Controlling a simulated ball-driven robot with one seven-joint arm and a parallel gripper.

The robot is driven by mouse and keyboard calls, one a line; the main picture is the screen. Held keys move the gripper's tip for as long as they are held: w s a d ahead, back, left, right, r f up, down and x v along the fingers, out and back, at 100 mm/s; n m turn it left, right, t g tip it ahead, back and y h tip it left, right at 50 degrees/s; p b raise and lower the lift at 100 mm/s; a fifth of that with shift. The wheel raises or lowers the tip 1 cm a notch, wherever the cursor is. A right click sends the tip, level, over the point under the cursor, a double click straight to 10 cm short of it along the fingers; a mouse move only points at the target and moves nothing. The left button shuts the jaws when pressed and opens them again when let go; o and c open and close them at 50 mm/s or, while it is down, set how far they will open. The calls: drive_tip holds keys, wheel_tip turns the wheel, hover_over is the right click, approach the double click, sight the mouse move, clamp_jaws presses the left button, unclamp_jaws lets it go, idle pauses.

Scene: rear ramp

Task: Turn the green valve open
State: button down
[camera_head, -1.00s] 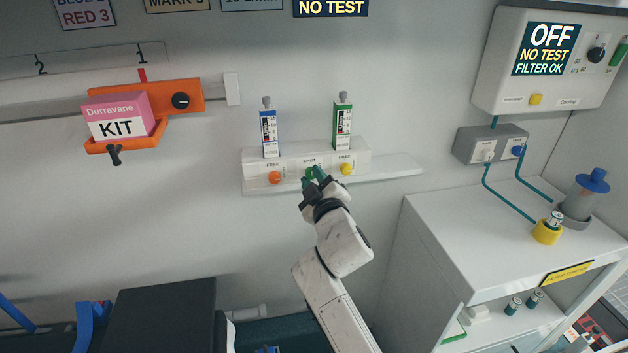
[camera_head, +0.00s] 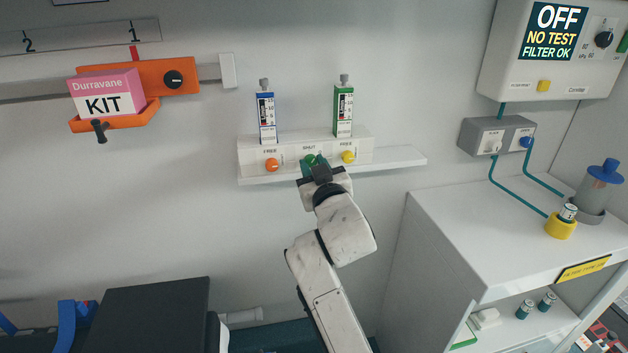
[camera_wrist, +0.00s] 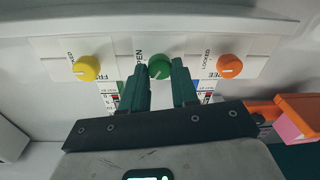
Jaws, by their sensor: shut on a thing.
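The green valve (camera_head: 310,159) is a round knob in the middle of a white wall panel, below a SHUT label. In the wrist view the green valve (camera_wrist: 159,66) shows a white mark on its face and the word OPEN beside it. My gripper (camera_head: 314,164) is at the knob, its lower part hiding some of it. In the wrist view my gripper's (camera_wrist: 162,72) two dark green fingers are shut on the knob, one on each side. An orange knob (camera_head: 272,165) and a yellow knob (camera_head: 348,157) flank it, each under a FREE label.
A blue cartridge (camera_head: 266,118) and a green cartridge (camera_head: 343,110) stand above the panel (camera_head: 250,155). An orange holder with a pink KIT box (camera_head: 105,95) is on the left wall. A white cabinet (camera_head: 470,225) stands at right, below a control box reading OFF (camera_head: 553,30).

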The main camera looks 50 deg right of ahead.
drive_tip(key=m+b, duration=0.1)
drive_tip(key=m, duration=0.1)
drive_tip(key=m+b, duration=0.3)
drive_tip(key=b, duration=0.1)
drive_tip(key=shift+f+m, duration=0.3)
drive_tip(key=shift+m, duration=0.1)
drive_tip(key=shift+r+m+h+b, duration=0.15)
drive_tip(key=shift+m+h+b, duration=0.35)
drive_tip(key=shift+m+b, duration=1.65)
drive_tip(key=shift+m, duration=0.35)
drive_tip(key=c, duration=0.9)
unclamp_jaws()
drive_tip(key=shift+r, duration=0.1)
drive_tip(key=shift+o, duration=0.2)
drive_tip(key=r+v, duration=0.1)
drive_tip(key=v, duration=0.9)
drive_tip(key=shift+s+a+f, duration=0.3)
drive_tip(key=shift+f, duration=0.15)
